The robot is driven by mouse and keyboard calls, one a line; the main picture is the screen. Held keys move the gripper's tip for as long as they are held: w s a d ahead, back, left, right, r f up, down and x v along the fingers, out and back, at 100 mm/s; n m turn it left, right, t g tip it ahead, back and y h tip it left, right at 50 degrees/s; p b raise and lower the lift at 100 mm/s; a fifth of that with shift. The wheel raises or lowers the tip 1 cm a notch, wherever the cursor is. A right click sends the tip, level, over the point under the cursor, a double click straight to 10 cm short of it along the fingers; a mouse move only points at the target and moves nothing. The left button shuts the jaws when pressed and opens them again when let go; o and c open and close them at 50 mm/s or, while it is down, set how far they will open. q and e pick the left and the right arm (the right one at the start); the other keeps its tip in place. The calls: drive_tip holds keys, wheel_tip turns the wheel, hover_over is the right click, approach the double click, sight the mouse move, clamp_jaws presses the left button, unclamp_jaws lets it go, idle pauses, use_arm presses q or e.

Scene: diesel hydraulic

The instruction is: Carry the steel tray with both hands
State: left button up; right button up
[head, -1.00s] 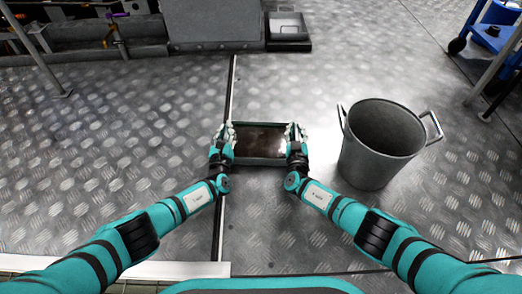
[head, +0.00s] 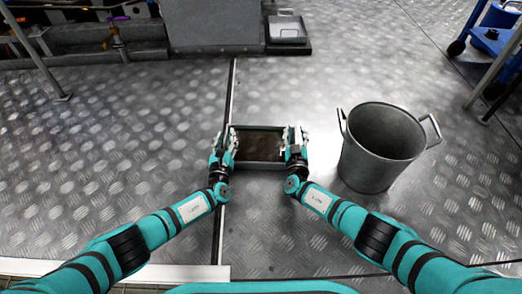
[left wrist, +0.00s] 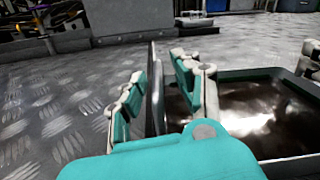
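The steel tray (head: 258,164) is a shallow rectangle with a dark, shiny inside, in the middle of the head view. It also shows at the right of the left wrist view (left wrist: 285,162). I cannot tell whether it touches the floor. My left gripper (head: 225,143) is at its left end, fingers apart. In the left wrist view its fingers (left wrist: 156,92) stand clearly spread, one outside the tray and one by its left side, hiding part of that edge. My right gripper (head: 295,138) is at the right end, fingers apart. The tray stays level between them.
A grey metal bucket (head: 367,165) with two handles stands on the floor right of my right gripper. Machinery (head: 212,22) lines the back. A blue cart (head: 490,35) is at the far right. The patterned metal floor (head: 110,150) at left is clear.

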use_arm(q)
drive_tip(key=s, duration=0.9)
drive_tip(key=shift+s+a, duration=0.25)
drive_tip(key=shift+s, duration=0.35)
use_arm(e)
drive_tip(key=shift+s, duration=0.1)
drive_tip(key=s, duration=1.1)
drive_tip(key=shift+s+a, duration=0.35)
drive_tip(key=shift+s, duration=0.05)
